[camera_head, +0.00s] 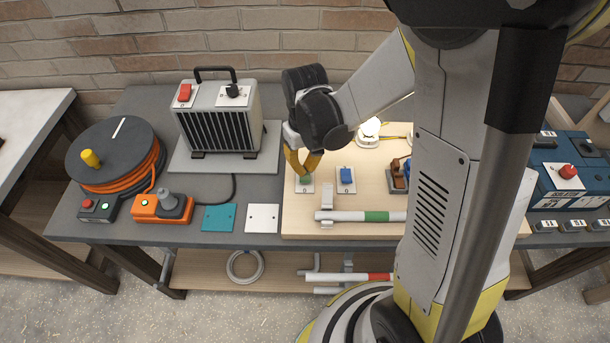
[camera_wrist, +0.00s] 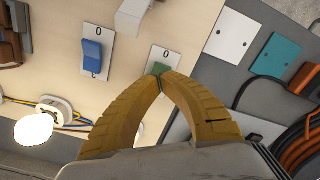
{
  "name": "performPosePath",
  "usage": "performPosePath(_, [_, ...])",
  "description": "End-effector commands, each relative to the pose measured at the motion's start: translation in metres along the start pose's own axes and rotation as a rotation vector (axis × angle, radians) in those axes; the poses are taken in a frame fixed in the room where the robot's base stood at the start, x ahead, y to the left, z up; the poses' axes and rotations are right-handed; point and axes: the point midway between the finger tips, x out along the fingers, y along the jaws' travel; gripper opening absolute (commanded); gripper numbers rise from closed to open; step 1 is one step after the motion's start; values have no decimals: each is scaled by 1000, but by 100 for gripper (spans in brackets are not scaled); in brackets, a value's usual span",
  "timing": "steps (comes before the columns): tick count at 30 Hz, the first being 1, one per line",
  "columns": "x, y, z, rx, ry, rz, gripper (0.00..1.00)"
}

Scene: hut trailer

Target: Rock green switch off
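The green switch (camera_head: 305,179) sits on a white plate on the light wooden board. In the wrist view the green switch (camera_wrist: 160,67) shows between and just beyond my fingertips, with a "0" mark on its plate above it. My gripper (camera_head: 303,172) points down at the switch, and its yellow fingers (camera_wrist: 159,78) meet or nearly meet at the tips. Nothing is seen held between them. The fingertips are at or very close to the switch; contact cannot be told. They hide part of the switch, so its tilt is unclear.
A blue switch (camera_head: 346,176) is right beside the green one. A lit bulb (camera_head: 369,128) stands behind. A white-green bar (camera_head: 365,216) runs along the board's front. A heater (camera_head: 219,116) and cable reel (camera_head: 115,155) stand to the left.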

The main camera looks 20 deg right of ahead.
Motion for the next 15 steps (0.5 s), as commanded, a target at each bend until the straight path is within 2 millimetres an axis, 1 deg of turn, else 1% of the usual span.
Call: performPosePath(15, [8, 0, 0, 0, 0, 0, 0])
